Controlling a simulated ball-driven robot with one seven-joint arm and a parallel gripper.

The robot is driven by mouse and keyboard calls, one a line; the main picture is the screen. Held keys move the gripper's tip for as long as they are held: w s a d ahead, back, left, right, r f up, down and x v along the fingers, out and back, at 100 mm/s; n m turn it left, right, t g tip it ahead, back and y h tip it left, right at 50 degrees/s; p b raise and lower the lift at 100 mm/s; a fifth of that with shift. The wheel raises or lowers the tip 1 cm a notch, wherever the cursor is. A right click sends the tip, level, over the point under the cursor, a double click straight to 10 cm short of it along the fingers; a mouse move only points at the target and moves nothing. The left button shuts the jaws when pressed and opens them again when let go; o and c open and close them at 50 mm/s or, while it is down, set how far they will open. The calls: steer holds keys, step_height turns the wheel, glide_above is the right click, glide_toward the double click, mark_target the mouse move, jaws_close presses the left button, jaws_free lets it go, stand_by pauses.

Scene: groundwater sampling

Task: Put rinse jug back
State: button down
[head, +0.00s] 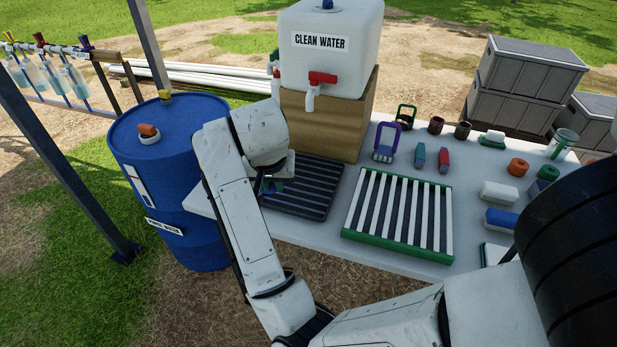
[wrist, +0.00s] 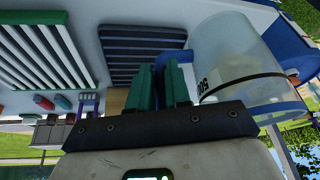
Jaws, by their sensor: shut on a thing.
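The rinse jug (wrist: 232,50) is a clear, see-through cup with a black band and a number mark. It lies along the right of the wrist view, touching the right side of my gripper (wrist: 174,80). The tray also shows in the wrist view (wrist: 142,36).
The clean water tank (head: 345,65) with a red-handled tap stands on a wooden block (head: 330,125) behind the tray. A blue drum (head: 165,210) stands left of the table. A green-framed white slatted rack (head: 398,215) is right of the tray. Brushes and small parts fill the table's right side.

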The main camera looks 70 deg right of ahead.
steer(key=shift+s+d+f+m+g+b, duration=0.8)
steer(key=shift+s+d+b, duration=0.75)
steer(key=shift+s, duration=2.95)
steer(key=w+d+b, duration=0.1)
steer(key=d+b, duration=0.1)
steer(key=d, duration=1.6)
steer(key=shift+h, duration=0.3)
steer(key=shift+w+d+f, duration=0.15)
steer(key=shift+d+f, duration=0.05)
steer(key=shift+f, duration=1.35)
steer(key=shift+w+d+f, duration=0.1)
steer(key=shift+d+f, duration=0.05)
steer(key=shift+f, duration=1.4)
steer(key=shift+d+f, duration=0.25)
steer(key=shift+f, duration=0.25)
steer(key=shift+t, duration=0.3)
steer(key=c, duration=1.1)
jaws_free()
steer(key=shift+f, duration=0.1)
